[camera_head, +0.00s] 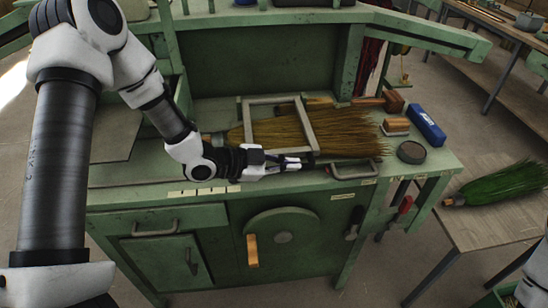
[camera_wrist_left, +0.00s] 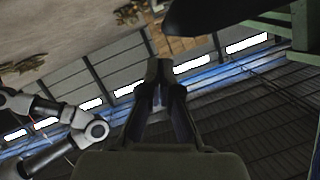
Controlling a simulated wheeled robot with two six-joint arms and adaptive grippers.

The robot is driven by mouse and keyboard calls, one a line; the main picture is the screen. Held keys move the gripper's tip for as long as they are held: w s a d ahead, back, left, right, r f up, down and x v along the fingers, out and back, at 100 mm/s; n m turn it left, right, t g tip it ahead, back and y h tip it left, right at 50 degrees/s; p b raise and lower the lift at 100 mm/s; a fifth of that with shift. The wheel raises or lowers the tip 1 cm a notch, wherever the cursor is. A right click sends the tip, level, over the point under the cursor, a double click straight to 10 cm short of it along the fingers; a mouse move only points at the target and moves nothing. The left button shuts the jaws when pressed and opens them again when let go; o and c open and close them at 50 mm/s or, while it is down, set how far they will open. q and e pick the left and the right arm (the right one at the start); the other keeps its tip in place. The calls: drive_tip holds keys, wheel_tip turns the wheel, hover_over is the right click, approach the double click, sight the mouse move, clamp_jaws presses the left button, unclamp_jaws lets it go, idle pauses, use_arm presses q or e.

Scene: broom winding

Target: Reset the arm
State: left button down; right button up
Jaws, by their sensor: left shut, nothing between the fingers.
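My left arm comes in from the left in the head view and reaches across the front of the green workbench (camera_head: 150,196). My left gripper (camera_head: 296,163) is shut and empty, at the bench's front edge, in front of the straw broom head (camera_head: 345,130). The broom lies flat on the bench within a pale metal frame (camera_head: 306,125). In the left wrist view the left gripper's fingers (camera_wrist_left: 160,72) are together with nothing between them. A white part of my right arm shows at the head view's lower right corner; its gripper is out of view.
Right of the broom are a blue box (camera_head: 427,125), a wooden-backed brush (camera_head: 396,126) and a dark round disc (camera_head: 411,152). A green broom head (camera_head: 500,184) lies on a side table (camera_head: 490,226). Bench uprights stand behind the arm.

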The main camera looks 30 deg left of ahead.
use_arm(q)
drive_tip(key=r+v, duration=0.1)
drive_tip(key=v, duration=0.4)
drive_tip(key=s+d+f+n+g+y, duration=0.1)
drive_tip(key=s+d+f+g+y, duration=0.2)
drive_tip(key=s+f, duration=0.6)
drive_tip(key=s+d+f+n+g+y, duration=0.15)
drive_tip(key=s+d+f+g, duration=0.35)
drive_tip(key=f, duration=0.8)
drive_tip(key=s+a+f+n+g+y, duration=0.1)
drive_tip(key=s+a+f+n+y, duration=0.2)
drive_tip(key=s+a+n, duration=0.1)
drive_tip(key=s+a+f+n+y, duration=0.3)
drive_tip(key=s+a+f+n, duration=0.1)
drive_tip(key=s+n, duration=0.3)
drive_tip(key=shift+a+f+n+g, duration=0.3)
drive_tip(key=shift+a+n+g, duration=0.1)
drive_tip(key=shift+n, duration=0.35)
drive_tip(key=shift+s+d, duration=0.1)
drive_tip(key=shift+s, duration=0.05)
